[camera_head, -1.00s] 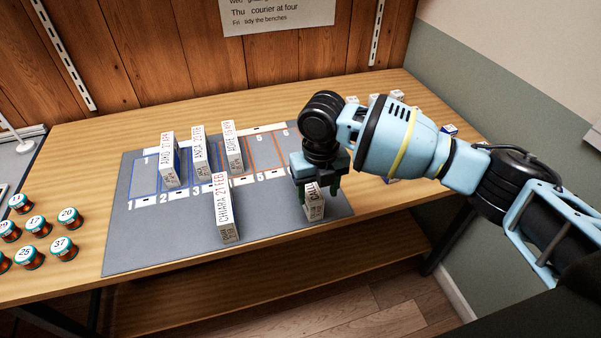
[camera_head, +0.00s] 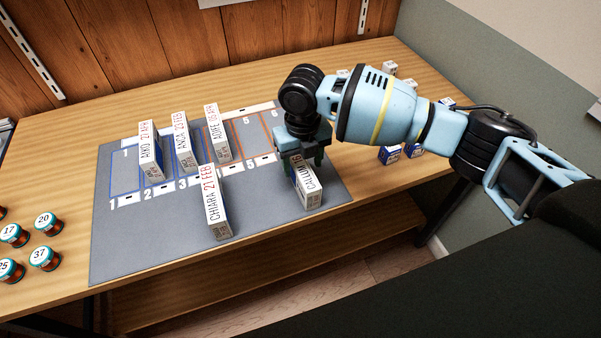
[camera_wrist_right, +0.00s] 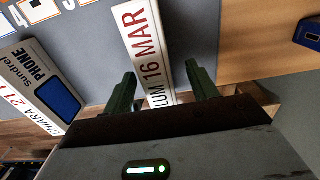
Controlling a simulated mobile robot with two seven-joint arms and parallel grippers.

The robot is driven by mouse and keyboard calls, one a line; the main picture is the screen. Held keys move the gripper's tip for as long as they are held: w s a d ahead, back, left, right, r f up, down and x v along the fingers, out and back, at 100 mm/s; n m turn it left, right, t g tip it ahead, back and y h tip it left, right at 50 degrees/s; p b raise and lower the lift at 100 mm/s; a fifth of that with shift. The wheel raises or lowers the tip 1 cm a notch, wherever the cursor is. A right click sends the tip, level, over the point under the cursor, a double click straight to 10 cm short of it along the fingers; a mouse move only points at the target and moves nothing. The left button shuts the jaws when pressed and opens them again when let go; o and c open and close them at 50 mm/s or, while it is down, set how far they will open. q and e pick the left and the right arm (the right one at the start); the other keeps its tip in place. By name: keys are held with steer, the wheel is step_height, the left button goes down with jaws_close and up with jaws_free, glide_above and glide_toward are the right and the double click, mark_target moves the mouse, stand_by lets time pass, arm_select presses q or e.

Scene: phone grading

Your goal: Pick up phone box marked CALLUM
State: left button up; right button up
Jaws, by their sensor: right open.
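The phone box marked CALLUM (camera_head: 310,191) is white and stands on the grey mat's front right part. In the right wrist view its top label, ending in 16 MAR (camera_wrist_right: 146,48), runs between my fingers. My right gripper (camera_head: 305,162) is open, with its fingers at the far part of the box. In the right wrist view the gripper (camera_wrist_right: 162,92) has one finger on each side of the box, with gaps visible. The fingers hide part of the box. My left gripper is not in view.
The CHIARA box (camera_head: 217,205) stands to the left on the grey mat (camera_head: 150,240). The AIKO (camera_head: 150,152), ANCA (camera_head: 184,142) and AOIFE (camera_head: 217,135) boxes stand in numbered slots behind. Several small boxes (camera_head: 390,154) are at the right. Numbered jars (camera_head: 44,256) are at the left.

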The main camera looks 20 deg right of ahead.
steer(key=shift+a+f, duration=0.1)
steer(key=shift+f, duration=0.25)
step_height(320, 180, down, 4)
steer(key=shift+a+f, duration=0.1)
steer(key=shift+f, duration=0.1)
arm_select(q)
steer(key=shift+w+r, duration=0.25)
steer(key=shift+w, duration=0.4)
arm_select(e)
steer(key=c, duration=1.2)
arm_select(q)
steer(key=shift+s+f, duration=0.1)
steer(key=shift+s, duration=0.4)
arm_select(e)
steer(key=shift+c, duration=0.2)
steer(key=shift+r, duration=0.15)
